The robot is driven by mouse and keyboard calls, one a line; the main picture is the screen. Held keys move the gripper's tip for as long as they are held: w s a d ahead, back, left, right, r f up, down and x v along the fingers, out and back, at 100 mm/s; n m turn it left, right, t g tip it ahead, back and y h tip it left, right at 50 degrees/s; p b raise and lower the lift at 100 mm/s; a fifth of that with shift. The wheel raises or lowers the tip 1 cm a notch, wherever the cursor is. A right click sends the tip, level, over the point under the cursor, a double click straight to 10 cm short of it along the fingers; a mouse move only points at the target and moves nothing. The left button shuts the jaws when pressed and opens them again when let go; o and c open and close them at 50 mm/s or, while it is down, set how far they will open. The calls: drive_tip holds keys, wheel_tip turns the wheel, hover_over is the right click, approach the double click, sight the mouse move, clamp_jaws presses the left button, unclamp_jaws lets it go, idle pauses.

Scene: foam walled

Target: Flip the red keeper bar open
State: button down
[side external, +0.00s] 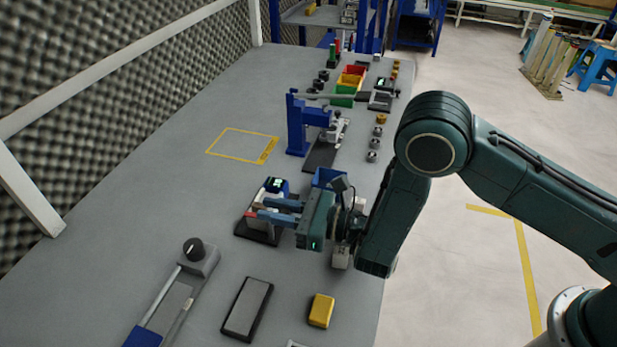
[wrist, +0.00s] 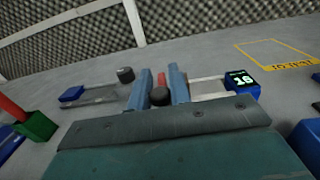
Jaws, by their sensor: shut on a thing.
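The red keeper bar (wrist: 161,79) shows between the blue fingers of my gripper (wrist: 161,74) in the wrist view, with a dark round knob (wrist: 160,97) nearer the camera. In the side view only a small red part (side external: 250,214) shows at the fingertips. My gripper (side external: 263,209) reaches in level from the right, over a dark base plate (side external: 256,232), and is shut on the bar. The fingers hide most of the bar, so its angle is hard to tell. A blue unit with a lit display (side external: 275,184) stands just behind; it reads 18 in the wrist view (wrist: 243,82).
A blue bin (side external: 328,177) stands close behind my gripper. A slide fixture with a black knob (side external: 193,248), a grey block (side external: 247,307) and a yellow block (side external: 321,310) lie in front. A blue post (side external: 297,125) rises farther back. The table's left middle is clear around a yellow-marked rectangle (side external: 242,146).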

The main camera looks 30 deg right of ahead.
drive_tip(key=shift+s+a, duration=0.1)
drive_tip(key=c, duration=1.3)
unclamp_jaws()
drive_tip(key=shift+s+d, duration=0.15)
drive_tip(key=shift+d, duration=0.1)
drive_tip(key=shift+v, duration=3.5)
